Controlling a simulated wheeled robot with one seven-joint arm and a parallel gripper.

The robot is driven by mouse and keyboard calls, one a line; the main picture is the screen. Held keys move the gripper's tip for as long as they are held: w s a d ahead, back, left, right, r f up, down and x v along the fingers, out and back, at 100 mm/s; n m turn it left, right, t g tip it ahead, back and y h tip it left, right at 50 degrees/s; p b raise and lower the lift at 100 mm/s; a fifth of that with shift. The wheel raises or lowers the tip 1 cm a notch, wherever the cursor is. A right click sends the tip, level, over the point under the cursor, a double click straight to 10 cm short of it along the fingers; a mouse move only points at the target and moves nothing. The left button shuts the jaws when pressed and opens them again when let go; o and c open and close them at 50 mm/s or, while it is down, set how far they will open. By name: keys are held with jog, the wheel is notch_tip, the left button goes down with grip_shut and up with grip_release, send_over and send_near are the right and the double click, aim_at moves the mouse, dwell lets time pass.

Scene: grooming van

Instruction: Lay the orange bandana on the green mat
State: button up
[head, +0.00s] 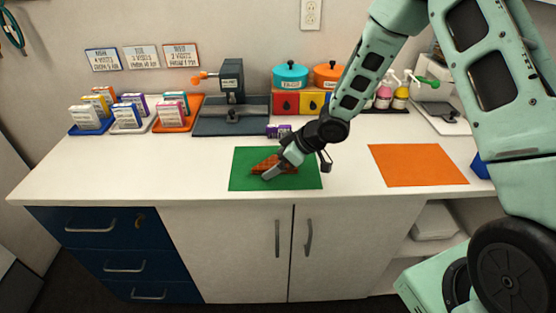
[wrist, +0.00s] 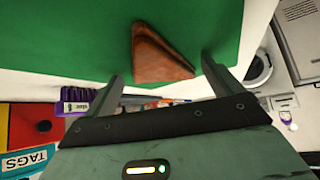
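The orange bandana (head: 264,163) is a folded, patterned triangle. It appears to lie on the green mat (head: 245,181), inside the mat's outline in the head view. In the wrist view the bandana (wrist: 158,57) shows against the green mat (wrist: 75,30), close to one edge of it. My gripper (head: 272,172) is low over the mat at the bandana. In the wrist view my gripper (wrist: 161,69) is open, its fingers apart with a gap on each side of the bandana. The fingers partly hide the bandana in the head view.
An orange mat (head: 418,164) lies to the right on the white counter (head: 120,165). A dark press (head: 231,105), colored bins and trays of boxes line the back. The counter's left front is clear.

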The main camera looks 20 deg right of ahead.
jog(key=shift+r, duration=0.1)
jog(key=shift+d+r, duration=0.1)
jog(key=shift+r, duration=0.1)
jog(key=p+v, duration=0.3)
jog(key=v, duration=0.8)
jog(key=s+a+r+g+h, duration=0.1)
jog(key=s+a+r+h, duration=0.1)
jog(key=s, duration=0.7)
jog(key=s+a+r+m+g+h, duration=0.1)
jog(key=s+a+r, duration=0.4)
jog(key=s, duration=0.5)
jog(key=s+a+r+m+g+h, duration=0.1)
jog(key=s+a+r+g+h, duration=0.1)
jog(key=s, duration=0.8)
jog(key=a+r+g, duration=0.1)
jog(key=a+r, duration=0.1)
jog(key=a, duration=0.1)
jog(key=shift+a+h, duration=0.2)
jog(key=shift+h, duration=0.1)
